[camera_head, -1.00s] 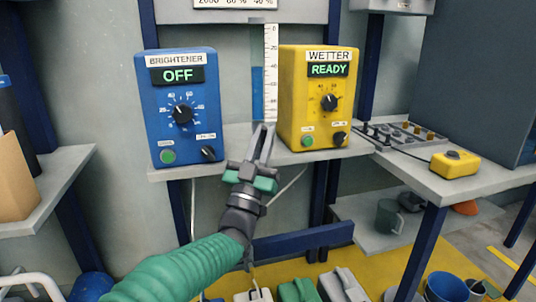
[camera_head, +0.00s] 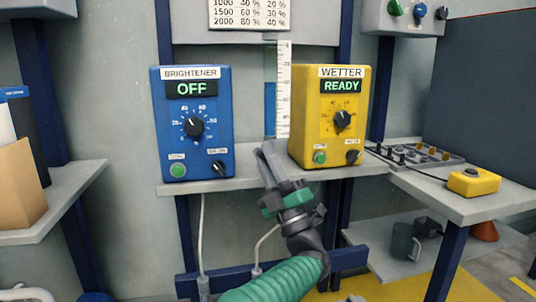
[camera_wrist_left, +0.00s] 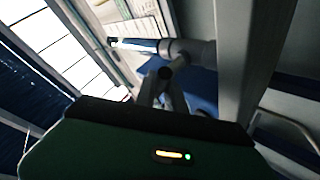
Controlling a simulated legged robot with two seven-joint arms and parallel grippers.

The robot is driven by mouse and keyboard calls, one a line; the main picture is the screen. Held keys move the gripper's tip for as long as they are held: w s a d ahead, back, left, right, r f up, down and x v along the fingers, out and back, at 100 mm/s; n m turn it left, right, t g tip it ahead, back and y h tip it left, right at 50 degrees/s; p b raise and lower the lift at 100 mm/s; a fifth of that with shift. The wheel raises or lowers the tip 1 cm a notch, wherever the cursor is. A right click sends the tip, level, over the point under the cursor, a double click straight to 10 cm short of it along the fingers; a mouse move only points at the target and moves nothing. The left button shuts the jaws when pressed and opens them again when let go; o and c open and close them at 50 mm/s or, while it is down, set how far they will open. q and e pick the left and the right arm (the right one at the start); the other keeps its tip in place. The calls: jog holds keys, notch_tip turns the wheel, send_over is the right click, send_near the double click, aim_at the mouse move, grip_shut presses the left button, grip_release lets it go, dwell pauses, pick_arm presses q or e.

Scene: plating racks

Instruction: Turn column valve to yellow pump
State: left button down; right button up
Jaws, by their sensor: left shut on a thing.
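The yellow pump (camera_head: 311,126), labelled WETTER, shows READY and stands right of the column. The blue pump (camera_head: 222,134), labelled BRIGHTENER, shows OFF and stands left of it. The clear column (camera_head: 270,108) with its white scale (camera_head: 284,90) hangs between them. My left gripper (camera_head: 267,152) is at the column's lower end, fingers pointing up and left. It is shut on the column valve, mostly hidden by the fingers in the head view. In the left wrist view a grey valve part (camera_wrist_left: 166,73) shows at the fingertips, beside the tube (camera_wrist_left: 134,44). My right gripper is not in view.
The pumps stand on a grey shelf (camera_head: 245,179). A yellow button box (camera_head: 473,182) and a grey panel with several knobs (camera_head: 415,154) lie to the right. Mugs (camera_head: 404,241) stand on a lower shelf. White hoses hang below the pump shelf.

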pick_arm(q)
jog(key=shift+f+n+g+y+p, duration=0.15)
jog(key=shift+n+g+y+p, duration=0.2)
jog(key=shift+n+g+y, duration=0.45)
jog(key=shift+f+n+g+y+p, duration=0.1)
jog(key=shift+n+g+y+p, duration=0.3)
jog(key=shift+n+g, duration=0.75)
jog(key=shift+a+n, duration=0.1)
jog(key=shift+n, duration=0.25)
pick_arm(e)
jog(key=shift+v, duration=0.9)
pick_arm(q)
jog(key=shift+f+g, duration=0.2)
jog(key=shift+g, duration=0.15)
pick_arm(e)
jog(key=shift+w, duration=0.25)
pick_arm(q)
jog(key=c, duration=1.5)
grip_release()
jog(key=shift+o, duration=0.3)
jog(key=shift+r, duration=0.1)
